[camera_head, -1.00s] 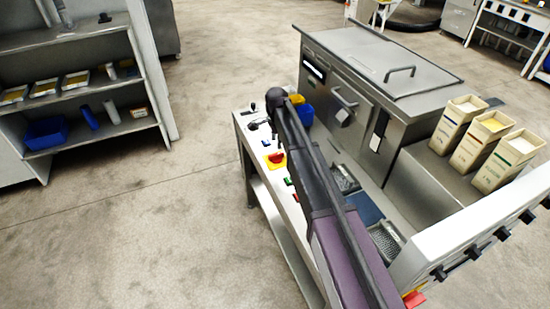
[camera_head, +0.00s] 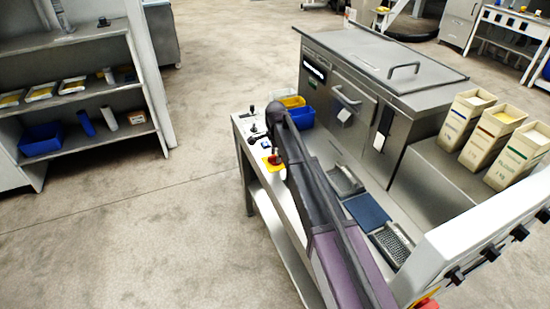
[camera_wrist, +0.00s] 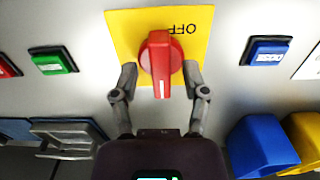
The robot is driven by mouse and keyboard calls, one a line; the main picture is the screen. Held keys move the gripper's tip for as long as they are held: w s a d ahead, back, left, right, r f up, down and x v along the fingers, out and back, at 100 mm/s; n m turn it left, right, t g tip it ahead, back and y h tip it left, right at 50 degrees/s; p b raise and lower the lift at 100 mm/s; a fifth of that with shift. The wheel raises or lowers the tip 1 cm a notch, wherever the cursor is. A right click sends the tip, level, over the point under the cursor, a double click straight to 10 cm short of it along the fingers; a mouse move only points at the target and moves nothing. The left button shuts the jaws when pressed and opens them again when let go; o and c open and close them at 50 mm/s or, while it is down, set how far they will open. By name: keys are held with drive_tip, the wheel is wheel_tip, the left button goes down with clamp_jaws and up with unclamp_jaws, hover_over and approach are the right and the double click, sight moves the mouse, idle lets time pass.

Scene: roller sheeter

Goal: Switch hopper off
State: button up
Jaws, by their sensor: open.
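A red rotary switch knob (camera_wrist: 160,60) sits on a yellow plate (camera_wrist: 122,28) that reads OFF, upside down in the wrist view, to the right of the knob. The knob's handle points down in that view. My gripper (camera_wrist: 162,82) is open, with one finger on each side of the knob; I cannot tell whether they touch it. In the head view the yellow plate (camera_head: 276,165) lies on the white panel (camera_head: 249,156), and my arm partly covers it. The gripper hides part of the panel there.
In the wrist view, a green button (camera_wrist: 54,61) is left of the plate and a blue button (camera_wrist: 267,52) right. Blue (camera_wrist: 254,145) and yellow (camera_wrist: 305,138) bins stand at the lower right. The steel machine (camera_head: 365,90) stands behind the panel.

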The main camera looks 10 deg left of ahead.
idle(0.3)
clamp_jaws()
drive_tip(key=shift+a, duration=0.1)
